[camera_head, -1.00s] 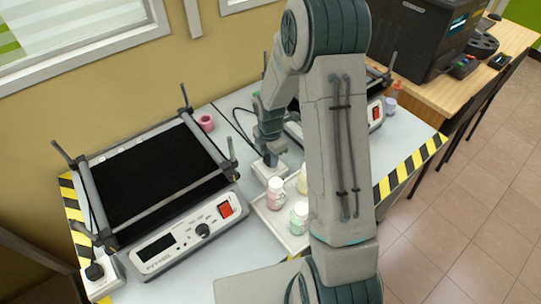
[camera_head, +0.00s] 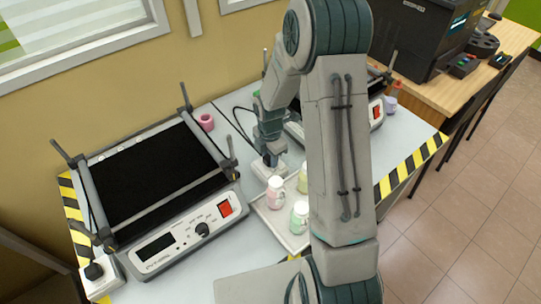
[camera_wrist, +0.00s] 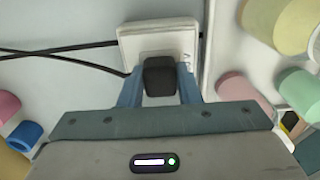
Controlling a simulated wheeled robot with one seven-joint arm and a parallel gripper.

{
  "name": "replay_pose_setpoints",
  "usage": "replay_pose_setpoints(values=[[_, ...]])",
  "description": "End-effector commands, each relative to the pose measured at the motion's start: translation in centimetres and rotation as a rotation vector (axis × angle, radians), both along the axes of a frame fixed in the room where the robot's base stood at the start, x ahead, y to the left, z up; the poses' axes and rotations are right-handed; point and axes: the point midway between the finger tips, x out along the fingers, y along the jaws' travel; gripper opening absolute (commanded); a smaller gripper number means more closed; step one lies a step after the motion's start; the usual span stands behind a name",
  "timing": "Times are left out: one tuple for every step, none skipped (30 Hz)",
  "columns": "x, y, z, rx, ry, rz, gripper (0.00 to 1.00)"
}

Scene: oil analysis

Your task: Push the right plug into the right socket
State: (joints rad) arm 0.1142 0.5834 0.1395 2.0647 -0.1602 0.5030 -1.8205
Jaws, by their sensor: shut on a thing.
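My gripper (camera_wrist: 160,88) is shut on the black right plug (camera_wrist: 159,74), with one blue finger on each side of it. The plug is at the face of the white right socket (camera_wrist: 158,42). Whether it is fully seated cannot be told from this angle. In the head view my gripper (camera_head: 268,155) is low over the right socket (camera_head: 267,170), between the two shaker machines, and largely hides the plug.
A white tray (camera_head: 261,212) with several capped bottles stands close beside the right socket. A large shaker (camera_head: 165,215) fills the left. Another black plug (camera_head: 94,271) is at a white socket at lower left. Black cables run left of my gripper.

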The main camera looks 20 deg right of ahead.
Motion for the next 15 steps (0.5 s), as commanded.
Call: replay_pose_setpoints(values=[[0.0, 0.0, -0.2, 0.0, 0.0, 0.0, 0.07], [0.0, 0.0, -0.26, 0.0, 0.0, 0.0, 0.07], [0.0, 0.0, -0.34, 0.0, 0.0, 0.0, 0.07], [0.0, 0.0, -0.4, 0.0, 0.0, 0.0, 0.07], [0.0, 0.0, -0.46, 0.0, 0.0, 0.0, 0.07], [0.0, 0.0, -0.54, 0.0, 0.0, 0.0, 0.07], [0.0, 0.0, -0.6, 0.0, 0.0, 0.0, 0.07], [0.0, 0.0, -0.66, 0.0, 0.0, 0.0, 0.07], [0.01, 0.0, -0.61, 0.0, 0.0, 0.0, 0.36], [0.0, 0.0, -0.58, 0.0, 0.0, 0.0, 0.44], [0.0, 0.0, -0.57, 0.0, 0.0, 0.0, 0.53], [0.0, 0.0, -0.57, 0.0, 0.0, 0.0, 0.56], [0.0, 0.0, -0.57, 0.0, 0.0, 0.0, 0.56], [-0.01, 0.0, -0.57, 0.0, 0.0, 0.0, 0.56], [-0.01, 0.0, -0.57, 0.0, 0.0, 0.0, 0.56]])
